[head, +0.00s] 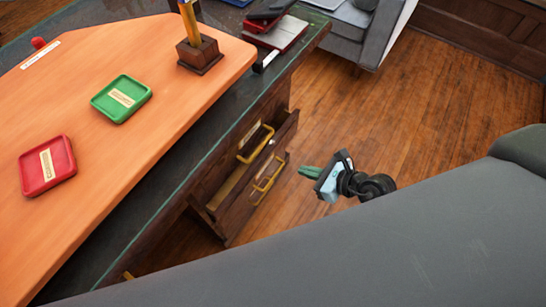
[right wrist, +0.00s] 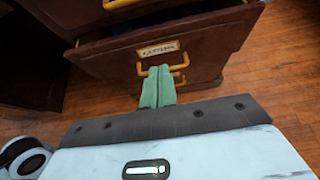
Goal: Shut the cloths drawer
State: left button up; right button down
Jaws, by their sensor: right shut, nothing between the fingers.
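The labelled drawer (right wrist: 205,50) is in the desk's side, with a dark wood front, a yellow handle and a paper label too blurred to read surely. In the head view this lower drawer (head: 257,198) stands out from the desk. My right gripper (head: 308,172) is shut and empty, just right of the drawer front, with a small gap seen from above. In the right wrist view its green fingertips (right wrist: 158,85) point at the front and overlap the yellow handle; contact cannot be told. My left gripper is not in view.
Another yellow handle (head: 255,143) sits above. The desk top (head: 130,150) bears a green tray (head: 121,98), a red tray (head: 47,165) and a wooden pencil holder (head: 199,54). Wood floor (head: 400,110) right of the drawers is clear.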

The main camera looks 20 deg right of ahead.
jog(key=b, duration=0.2)
send_near(267, 155)
notch_tip(267, 155, down, 3)
jog(key=a, duration=0.2)
jog(key=shift+w+a+r, duration=0.1)
jog(key=shift+w+a, duration=0.2)
jog(key=shift+w, duration=0.25)
jog(key=shift+w+a+r, duration=0.15)
jog(key=shift+w+a, duration=0.15)
jog(key=shift+w, duration=0.3)
jog(key=shift+w+a, duration=0.5)
jog(key=shift+w, duration=0.1)
jog(key=shift+w+a+r, duration=0.1)
jog(key=shift+w+a, duration=0.5)
jog(key=shift+w, duration=0.15)
jog(key=shift+w+a, duration=0.25)
jog(key=shift+w, duration=0.1)
